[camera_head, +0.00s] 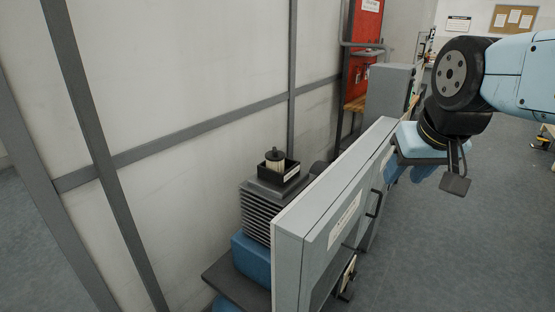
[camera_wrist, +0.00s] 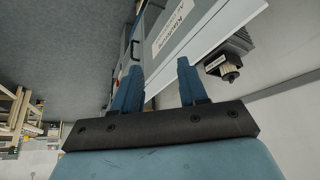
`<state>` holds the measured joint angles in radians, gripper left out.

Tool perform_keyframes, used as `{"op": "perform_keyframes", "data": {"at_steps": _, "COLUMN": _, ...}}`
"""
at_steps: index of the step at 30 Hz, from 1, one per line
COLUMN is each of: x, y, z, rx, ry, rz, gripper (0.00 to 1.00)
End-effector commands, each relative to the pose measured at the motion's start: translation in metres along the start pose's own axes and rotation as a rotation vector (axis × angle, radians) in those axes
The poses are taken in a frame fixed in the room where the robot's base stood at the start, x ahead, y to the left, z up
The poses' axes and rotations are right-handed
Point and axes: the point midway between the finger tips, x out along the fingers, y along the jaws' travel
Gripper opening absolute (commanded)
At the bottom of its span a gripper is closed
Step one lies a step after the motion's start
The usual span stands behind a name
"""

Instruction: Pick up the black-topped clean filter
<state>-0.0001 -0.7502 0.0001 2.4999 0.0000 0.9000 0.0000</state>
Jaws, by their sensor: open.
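The clean filter (camera_head: 275,160) is a small cream cylinder with a black top. It stands upright in a black open tray (camera_head: 290,175) on a grey ribbed machine (camera_head: 262,208), left of the grey cabinet. In the wrist view the filter (camera_wrist: 230,76) shows small and upside down at the upper right, beyond my fingers. My gripper (camera_head: 408,172) is open and empty, on the right side of the cabinet and well apart from the filter. Its two blue fingers (camera_wrist: 159,68) stand spread in the wrist view. The filter's lower part is hidden by the tray wall.
A tall grey cabinet (camera_head: 322,225) with a labelled side and handles stands between my gripper and the filter. A pale panelled wall (camera_head: 190,80) rises close behind the machine. A red board (camera_head: 367,40) hangs farther back. Open floor (camera_head: 450,260) lies at right.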

Motion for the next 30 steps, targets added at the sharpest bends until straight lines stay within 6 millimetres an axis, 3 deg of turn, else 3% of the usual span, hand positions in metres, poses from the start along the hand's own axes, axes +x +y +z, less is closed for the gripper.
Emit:
{"op": "perform_keyframes", "data": {"at_steps": 5, "x": 0.000, "y": 0.000, "z": 0.000, "rx": 0.000, "ry": 0.000, "rz": 0.000, "gripper": 0.43}}
{"op": "perform_keyframes", "data": {"at_steps": 10, "x": 0.005, "y": 0.001, "z": 0.000, "rx": -0.037, "ry": -0.028, "rz": 0.013, "gripper": 0.60}}
{"op": "perform_keyframes", "data": {"at_steps": 14, "x": 0.022, "y": 0.004, "z": 0.001, "rx": -0.156, "ry": -0.114, "rz": 0.059, "gripper": 0.72}}
{"op": "perform_keyframes", "data": {"at_steps": 21, "x": 0.064, "y": 0.017, "z": -0.004, "rx": -0.523, "ry": -0.335, "rz": 0.219, "gripper": 0.95}}
{"op": "perform_keyframes", "data": {"at_steps": 30, "x": 0.110, "y": 0.015, "z": -0.033, "rx": -1.034, "ry": -0.545, "rz": 0.462, "gripper": 0.96}}
